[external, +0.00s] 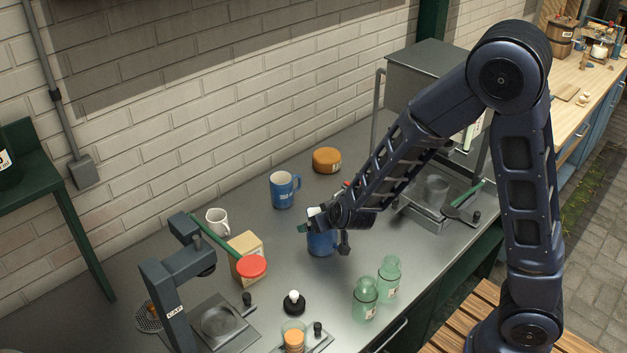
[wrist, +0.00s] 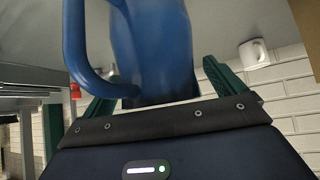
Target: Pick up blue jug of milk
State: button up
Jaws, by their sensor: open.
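A blue jug (external: 321,244) stands on the metal counter directly below my gripper, which partly hides its top. In the wrist view the blue jug (wrist: 155,45) fills the space in front of my gripper, with its handle curving down at the left. My gripper (external: 318,220) is open. Its two green fingers (wrist: 158,92) show on either side of the jug. I cannot tell whether they touch it. A second blue vessel, a mug with pale markings (external: 283,191), stands behind and to the left, apart from my gripper.
Two green bottles (external: 365,299) are in front. An orange-brown round container (external: 327,160) sits by the wall. A metal tray (external: 432,205) is at the right.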

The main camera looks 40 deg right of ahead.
jog(key=shift+c, duration=0.3)
jog(key=c, duration=1.3)
jog(key=shift+r, duration=0.25)
notch_tip(320, 180, up, 19)
jog(key=shift+w+r, duration=0.15)
dwell(0.8)
